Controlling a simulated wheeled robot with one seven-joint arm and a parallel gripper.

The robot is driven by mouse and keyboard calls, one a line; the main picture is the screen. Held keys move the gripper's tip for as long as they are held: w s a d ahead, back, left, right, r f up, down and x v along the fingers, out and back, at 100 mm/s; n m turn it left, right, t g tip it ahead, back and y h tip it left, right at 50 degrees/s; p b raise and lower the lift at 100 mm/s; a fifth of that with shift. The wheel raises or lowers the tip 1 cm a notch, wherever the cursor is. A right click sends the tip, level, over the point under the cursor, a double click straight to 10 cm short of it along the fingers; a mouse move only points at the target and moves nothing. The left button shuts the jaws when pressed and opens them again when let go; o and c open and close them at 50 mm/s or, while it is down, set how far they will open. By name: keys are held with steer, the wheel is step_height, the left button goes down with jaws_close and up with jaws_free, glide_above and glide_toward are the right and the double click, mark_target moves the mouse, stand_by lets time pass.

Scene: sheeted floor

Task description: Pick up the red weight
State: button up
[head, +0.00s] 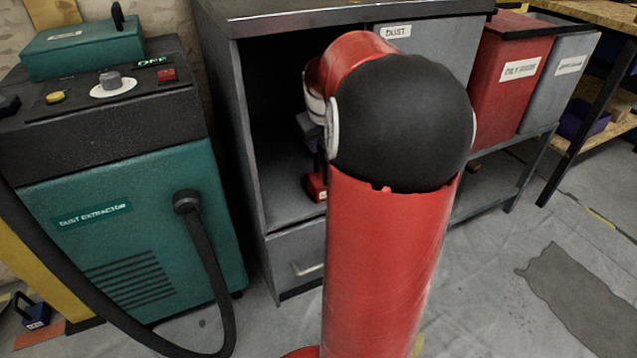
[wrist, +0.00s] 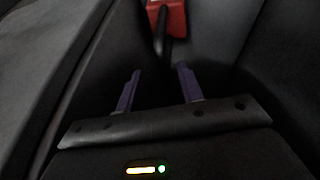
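The red weight (head: 316,186) sits inside the dark open bay of the grey cabinet, on its floor, mostly hidden behind my arm in the head view. In the wrist view the red weight (wrist: 174,20) shows at the top edge, with its black handle pointing down toward my fingers. My gripper (wrist: 157,70) is open, with its two purple fingers apart and nothing between them. The handle lies beyond the fingertips, slightly right of the middle of the gap. In the head view my gripper is inside the bay above the weight, largely hidden by my arm.
The cabinet (head: 297,248) has side walls and a top close around my arm. A green dust extractor (head: 140,220) with a black hose stands left. A blue weight (head: 33,312) is at the lower left. Red (head: 505,80) and grey bins stand right. Floor at right is clear.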

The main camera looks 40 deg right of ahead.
steer(key=x, duration=0.2)
steer(key=b+x, duration=0.1)
steer(key=x, duration=0.2)
steer(key=shift+s+a, duration=0.1)
steer(key=shift+a, duration=0.15)
jaws_close()
stand_by(0.9)
steer(key=shift+r, duration=0.15)
stand_by(0.3)
